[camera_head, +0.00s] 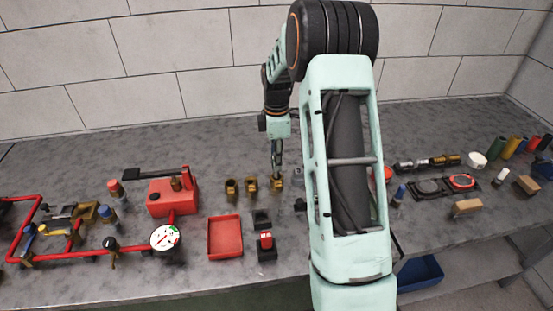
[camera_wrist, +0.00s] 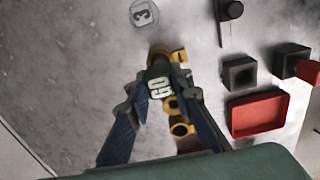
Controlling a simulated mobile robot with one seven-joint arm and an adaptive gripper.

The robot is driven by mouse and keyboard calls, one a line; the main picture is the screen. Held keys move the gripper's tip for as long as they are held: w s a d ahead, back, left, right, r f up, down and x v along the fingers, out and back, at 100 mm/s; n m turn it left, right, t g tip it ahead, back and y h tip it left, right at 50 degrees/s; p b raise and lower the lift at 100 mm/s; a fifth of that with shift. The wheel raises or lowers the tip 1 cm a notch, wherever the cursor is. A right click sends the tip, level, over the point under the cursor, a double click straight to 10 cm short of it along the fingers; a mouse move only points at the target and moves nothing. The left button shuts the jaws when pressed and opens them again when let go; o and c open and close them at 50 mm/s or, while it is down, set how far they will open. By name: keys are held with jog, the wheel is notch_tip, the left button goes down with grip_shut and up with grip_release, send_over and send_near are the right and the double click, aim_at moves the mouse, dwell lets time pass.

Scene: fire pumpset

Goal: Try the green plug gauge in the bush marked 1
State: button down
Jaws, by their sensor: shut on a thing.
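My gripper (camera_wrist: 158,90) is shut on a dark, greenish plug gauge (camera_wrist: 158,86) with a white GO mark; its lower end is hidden. Three brass bushes stand in a row on the bench. In the head view my gripper (camera_head: 277,165) points down over the right bush (camera_head: 277,184), left of which are the middle bush (camera_head: 251,186) and the left bush (camera_head: 231,188). In the wrist view the bush under the gauge (camera_wrist: 180,56) is beside a tag marked 3 (camera_wrist: 143,14). Another bush (camera_wrist: 181,127) shows lower, between the fingers. I cannot see a mark 1, nor whether the gauge is inside a bush.
A red tray (camera_head: 225,237) and two black blocks, one plain (camera_head: 262,217) and one holding a red piece (camera_head: 267,246), lie in front of the bushes. A red box (camera_head: 173,199) and red piping with a dial gauge (camera_head: 165,238) stand left. My arm hides the bench's middle right.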

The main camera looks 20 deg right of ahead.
jog(key=shift+f+b, duration=1.1)
jog(key=shift+f, duration=0.7)
dwell(0.7)
jog(key=shift+r, duration=0.25)
dwell(1.2)
jog(key=shift+r+p, duration=2.1)
jog(key=shift+r, duration=0.9)
jog(key=shift+r, duration=0.1)
